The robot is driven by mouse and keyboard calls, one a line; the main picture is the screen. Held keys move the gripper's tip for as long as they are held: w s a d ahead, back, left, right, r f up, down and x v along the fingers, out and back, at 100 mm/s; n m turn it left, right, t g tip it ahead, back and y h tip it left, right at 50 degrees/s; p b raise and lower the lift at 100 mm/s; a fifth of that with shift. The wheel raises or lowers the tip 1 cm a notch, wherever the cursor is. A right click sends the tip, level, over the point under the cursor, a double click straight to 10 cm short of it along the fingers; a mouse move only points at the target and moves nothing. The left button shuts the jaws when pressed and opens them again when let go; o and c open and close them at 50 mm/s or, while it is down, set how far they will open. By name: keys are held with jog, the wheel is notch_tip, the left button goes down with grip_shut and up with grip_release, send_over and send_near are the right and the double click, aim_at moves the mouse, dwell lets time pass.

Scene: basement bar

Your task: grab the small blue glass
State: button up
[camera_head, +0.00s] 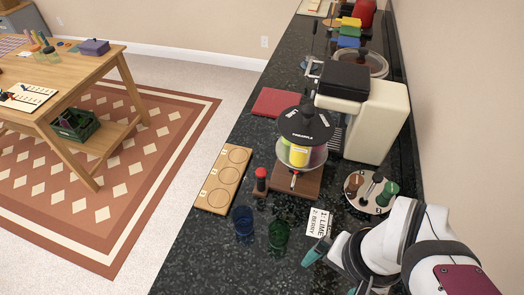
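The small blue glass (242,222) stands upright on the dark speckled counter (215,262), near its left edge. A green glass (279,235) stands close to its right. My gripper (332,275) is at the bottom right, to the right of both glasses. Its teal fingertips are apart with nothing visible between them, so it looks open. The lower finger is partly cut off by the picture's bottom edge. The gripper does not touch the blue glass.
A wooden board with circles (223,178) lies behind the blue glass. A red-topped bottle (261,181) and a dispenser (304,130) stand behind the glasses. A white card (318,222) lies near my gripper, with a round caddy (371,190) beyond.

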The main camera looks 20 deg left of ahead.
jog(key=w+a+f+n+t, duration=0.3)
jog(key=w+a+f+n, duration=0.2)
jog(key=w+a+f, duration=0.3)
jog(key=n+t+y, duration=0.3)
jog(key=n+y, duration=0.1)
jog(key=n, duration=0.1)
send_near(241, 212)
jog(key=shift+w+a+f, duration=0.35)
jog(key=shift+w+f, duration=0.1)
jog(key=shift+w, duration=0.15)
jog(key=shift+w+a+f, duration=0.4)
jog(key=shift+w+f, duration=0.05)
jog(key=shift+w, duration=0.15)
jog(key=shift+s+a+f+n+t, duration=0.15)
jog(key=shift+f+n+t, duration=0.1)
jog(key=shift+f, duration=0.3)
jog(key=shift+w+a+f+n+t, duration=0.15)
jog(key=shift+a+f+n, duration=0.1)
jog(key=shift+f, duration=0.35)
jog(key=x, duration=0.3)
jog(key=shift+w+a+f, duration=0.1)
jog(key=shift+w+f, duration=0.1)
jog(key=shift+f, duration=0.15)
jog(key=shift+w+a+f, duration=0.2)
jog(key=shift+w+f, duration=0.1)
jog(key=shift+f, duration=0.05)
jog(key=c, duration=1.5)
jog(key=shift+r, duration=0.1)
